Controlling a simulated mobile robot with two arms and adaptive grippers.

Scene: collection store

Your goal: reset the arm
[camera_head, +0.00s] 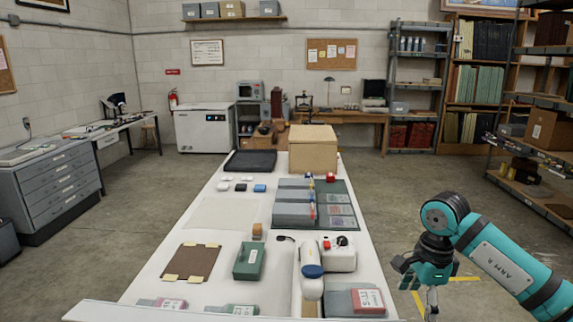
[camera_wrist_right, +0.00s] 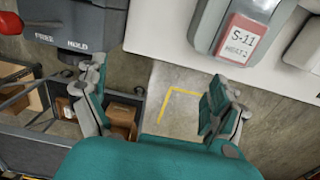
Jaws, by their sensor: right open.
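My right arm (camera_head: 490,255), teal and black, comes in from the right edge in the head view. Its gripper (camera_head: 431,296) hangs over the floor beside the right edge of the long white table (camera_head: 225,212). In the right wrist view the two fingers of this gripper (camera_wrist_right: 158,102) are spread apart. Nothing is between them; bare floor with a yellow line shows there. My left arm and gripper are not in view.
A grey box with a red-and-white S-11 label (camera_wrist_right: 243,37) lies near the table edge. A dark FREE/HOLD unit (camera_wrist_right: 75,33) and an open bin with cardboard boxes (camera_wrist_right: 122,118) are near the gripper. Shelves (camera_head: 545,150) stand at right; floor between is clear.

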